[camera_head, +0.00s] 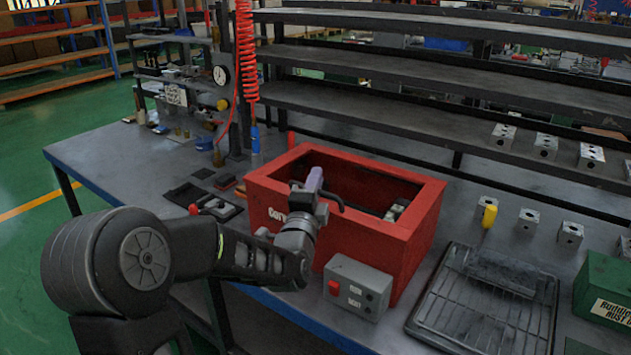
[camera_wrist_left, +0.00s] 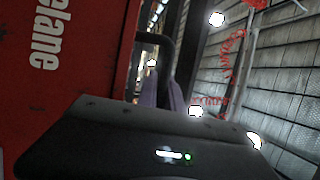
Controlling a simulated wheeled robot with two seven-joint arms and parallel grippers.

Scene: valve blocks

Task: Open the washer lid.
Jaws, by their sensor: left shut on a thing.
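The washer (camera_head: 408,243) is a red, lettered box on the workbench. I cannot clearly tell a separate lid panel from the box. My left gripper (camera_head: 315,180) is at the washer's front rim, its lavender fingers pointing up. It is shut on a black bent handle (camera_head: 333,201), which also shows beside the fingers in the left wrist view (camera_wrist_left: 167,52). The fingers partly hide the grip. The washer's red face (camera_wrist_left: 60,60) fills the left of that view. My right gripper is out of view.
A grey control box (camera_head: 357,286) with a red button stands before the washer. A wire-rack tray (camera_head: 482,310) and a green box (camera_head: 605,288) lie to the right. Several metal valve blocks (camera_head: 571,234) stand behind. A red coiled hose (camera_head: 246,50) hangs behind the washer.

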